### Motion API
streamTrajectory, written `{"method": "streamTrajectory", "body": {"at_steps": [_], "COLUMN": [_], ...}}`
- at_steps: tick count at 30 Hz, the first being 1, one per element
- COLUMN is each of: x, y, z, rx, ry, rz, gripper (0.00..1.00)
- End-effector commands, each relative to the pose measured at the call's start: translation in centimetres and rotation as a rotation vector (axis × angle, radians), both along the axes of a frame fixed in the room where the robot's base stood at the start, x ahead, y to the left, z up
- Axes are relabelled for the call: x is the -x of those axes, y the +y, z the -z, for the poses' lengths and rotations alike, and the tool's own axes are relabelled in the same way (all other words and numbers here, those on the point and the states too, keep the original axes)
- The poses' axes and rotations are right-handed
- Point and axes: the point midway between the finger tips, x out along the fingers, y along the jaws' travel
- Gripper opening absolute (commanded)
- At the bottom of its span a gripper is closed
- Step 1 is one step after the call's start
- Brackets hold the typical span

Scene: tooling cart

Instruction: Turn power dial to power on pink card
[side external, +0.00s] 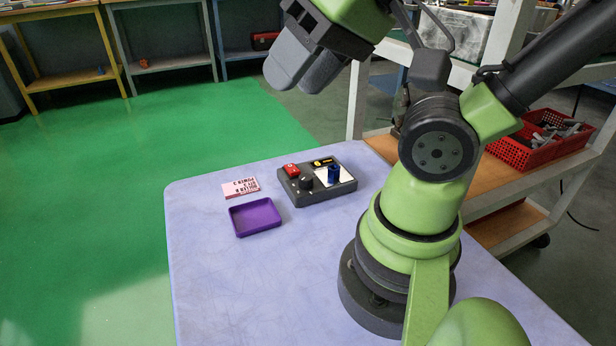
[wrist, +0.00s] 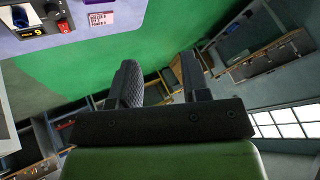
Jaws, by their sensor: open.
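The pink card (side external: 241,187) lies flat on the pale table, its printed lines upside down in the side view. In the wrist view the card (wrist: 101,20) is at the top; its small print seems to end in a "POWER" line, the number unclear. The dark control box (side external: 318,195) stands right of the card. It carries a black round knob (side external: 306,184), a blue upright knob (side external: 333,174) on a white plate, a red switch (side external: 291,170) and a small display with yellow marks (side external: 323,162). My gripper (side external: 305,68) is open and empty, high above and away from the box; both fingers show apart in the wrist view (wrist: 160,80).
A purple tray (side external: 255,230) sits in front of the card, left of the box. The front of the table (side external: 260,290) is clear. A shelf cart with a red basket (side external: 535,150) stands at the right. Workbenches line the back.

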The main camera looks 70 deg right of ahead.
Motion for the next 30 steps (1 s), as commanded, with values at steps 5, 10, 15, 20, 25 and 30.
{"method": "streamTrajectory", "body": {"at_steps": [5,10,15,20,25,30], "x": [0.0,0.0,-1.3,-4.5,-7.3,-8.2], "y": [0.0,0.0,-1.0,-4.2,-9.0,-14.1], "z": [0.0,0.0,0.4,2.2,5.8,10.8], "rx": [0.0,0.001,0.047,0.151,0.234,0.256], "ry": [0.0,0.0,0.044,0.163,0.317,0.461], "rz": [0.0,0.0,0.003,-0.015,-0.072,-0.157], "gripper": [0.43,0.54,0.58,0.58,0.58,0.58]}}
